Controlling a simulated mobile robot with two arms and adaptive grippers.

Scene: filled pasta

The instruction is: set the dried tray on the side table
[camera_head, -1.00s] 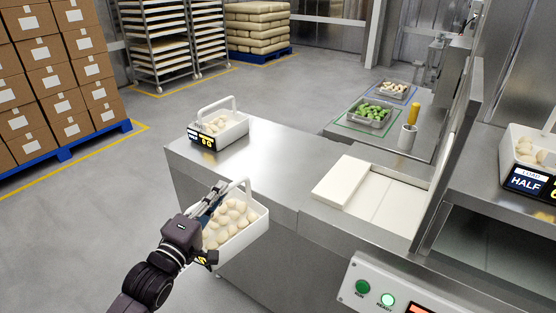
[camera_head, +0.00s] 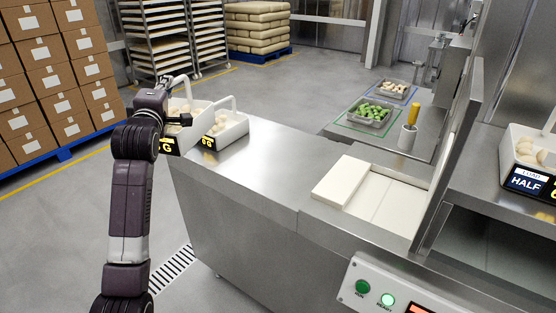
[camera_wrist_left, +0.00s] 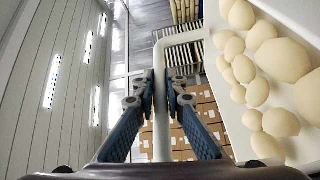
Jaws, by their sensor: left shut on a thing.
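My left gripper (camera_head: 178,108) is at the far left end of the steel table (camera_head: 265,150). In the left wrist view its fingers (camera_wrist_left: 161,92) are shut on the upright white handle (camera_wrist_left: 162,60) of a white tray (camera_wrist_left: 225,110) holding several pale dough pieces. In the head view this held tray (camera_head: 194,104) is partly hidden behind my gripper, with part of a dark label showing. It is beside a second white handled tray (camera_head: 232,130) that stands on the table's left end. Whether the held tray touches the table or the other tray I cannot tell.
Free steel surface lies right of the standing tray, up to a white board (camera_head: 345,180). Green and pale food trays (camera_head: 369,112) are on a farther counter. A labelled tray (camera_head: 520,165) stands at right. Stacked boxes (camera_head: 55,85) are at left.

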